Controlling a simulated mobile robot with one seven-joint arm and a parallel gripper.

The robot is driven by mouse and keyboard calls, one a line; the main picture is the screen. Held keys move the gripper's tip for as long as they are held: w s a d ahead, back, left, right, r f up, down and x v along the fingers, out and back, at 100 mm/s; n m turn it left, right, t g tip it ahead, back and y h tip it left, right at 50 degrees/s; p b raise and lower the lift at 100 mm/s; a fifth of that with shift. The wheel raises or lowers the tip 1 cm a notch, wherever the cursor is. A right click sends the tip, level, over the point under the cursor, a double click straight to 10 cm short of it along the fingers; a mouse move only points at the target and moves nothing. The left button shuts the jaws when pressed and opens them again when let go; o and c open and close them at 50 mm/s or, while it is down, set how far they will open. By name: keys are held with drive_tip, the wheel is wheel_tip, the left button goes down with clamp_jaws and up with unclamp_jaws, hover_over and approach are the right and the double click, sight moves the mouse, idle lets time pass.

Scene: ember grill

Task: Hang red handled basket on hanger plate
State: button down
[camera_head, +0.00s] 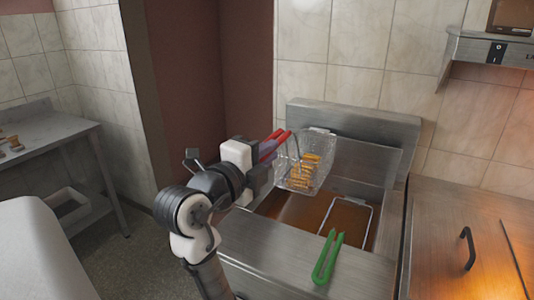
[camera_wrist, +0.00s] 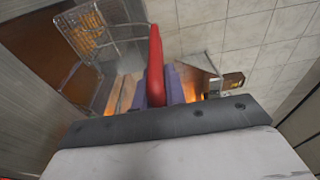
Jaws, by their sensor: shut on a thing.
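The red handled basket (camera_head: 307,172) is a wire mesh basket with golden food in it, held in the air over the fryer and tilted. Its red handle (camera_wrist: 156,50) runs between the purple fingers of my gripper (camera_wrist: 162,84) in the wrist view, where the mesh (camera_wrist: 110,28) shows at the upper left. My gripper (camera_head: 265,158) is shut on the red handle in the head view. The hanger plate looks to be the steel upright (camera_head: 365,128) at the back of the fryer, just behind and right of the basket; hooks on it cannot be made out.
A green handled basket (camera_head: 328,258) sits in the fryer's brown oil (camera_head: 292,212), its handle over the front edge. A steel lid with a black handle (camera_head: 467,248) is at the right. A hood or shelf (camera_head: 490,48) juts out upper right. A side table (camera_head: 45,150) stands left.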

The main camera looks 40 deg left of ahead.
drive_tip(key=shift+f+b, duration=0.55)
drive_tip(key=shift+b, duration=0.1)
drive_tip(key=c, duration=1.4)
unclamp_jaws()
drive_tip(key=shift+o, duration=0.2)
drive_tip(key=shift+f, duration=0.1)
drive_tip(key=s+d+b, duration=0.1)
drive_tip(key=s+b, duration=0.2)
drive_tip(key=s, duration=1)
drive_tip(key=shift+s+d+b, duration=0.25)
drive_tip(key=shift+s+b, duration=0.1)
drive_tip(key=shift+s, duration=0.05)
